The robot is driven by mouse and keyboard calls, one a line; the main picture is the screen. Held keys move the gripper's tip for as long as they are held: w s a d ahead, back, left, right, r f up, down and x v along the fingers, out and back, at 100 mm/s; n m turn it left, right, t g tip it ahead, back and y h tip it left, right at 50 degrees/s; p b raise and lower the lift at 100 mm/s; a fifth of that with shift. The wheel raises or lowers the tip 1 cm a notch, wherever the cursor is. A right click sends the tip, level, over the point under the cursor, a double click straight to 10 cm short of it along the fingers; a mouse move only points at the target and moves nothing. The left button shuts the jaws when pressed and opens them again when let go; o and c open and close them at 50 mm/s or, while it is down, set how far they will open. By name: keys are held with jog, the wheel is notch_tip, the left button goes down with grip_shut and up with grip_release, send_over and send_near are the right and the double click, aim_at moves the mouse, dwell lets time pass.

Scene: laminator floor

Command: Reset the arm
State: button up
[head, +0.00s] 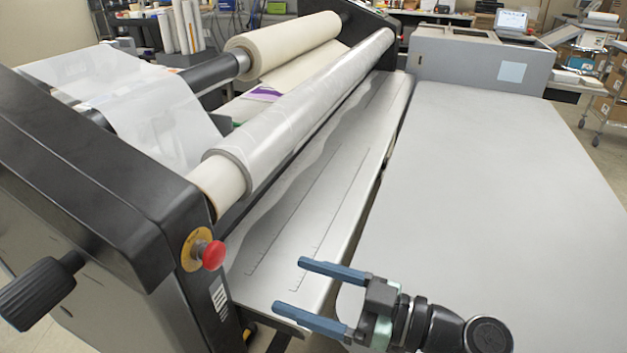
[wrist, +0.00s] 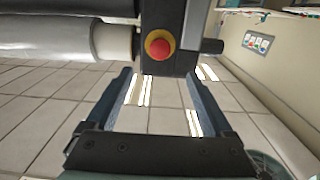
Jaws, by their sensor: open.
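My gripper (head: 318,296) is at the bottom middle of the head view, with its two blue fingers spread apart and nothing between them. It points left, over the near end of the laminator's metal feed shelf and to the right of the red emergency stop button (head: 213,255). In the wrist view my gripper (wrist: 158,92) shows both fingers wide apart with tiled floor seen between them. The red button (wrist: 159,47) on its yellow ring shows just beyond the fingertips there, apart from them.
The laminator (head: 110,190) with its rollers (head: 310,100) fills the left. A wide grey table (head: 490,170) lies to the right, its top clear. A grey machine (head: 480,62) with a laptop (head: 511,24) stands at the back. A cart (head: 610,105) is at the far right.

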jog(key=w+a+r+m+t+h, duration=0.1)
jog(key=w+r+m+t+h, duration=0.45)
jog(key=w+r+h, duration=0.2)
notch_tip(320, 180, up, 11)
jog(key=m+t+h, duration=0.2)
jog(key=t+h, duration=0.1)
jog(key=t, duration=0.2)
jog(key=s+d+r+m+t+h, duration=0.1)
jog(key=s+r+m+t+h, duration=0.2)
jog(key=r, duration=0.8)
jog(key=s+d+r+m+t+h, duration=0.2)
jog(key=s+r+t, duration=0.5)
jog(key=s+r, duration=0.4)
jog(key=shift+s+m+t+h, duration=0.35)
jog(key=shift+s+m+h, duration=0.1)
jog(key=shift+m+h, duration=0.3)
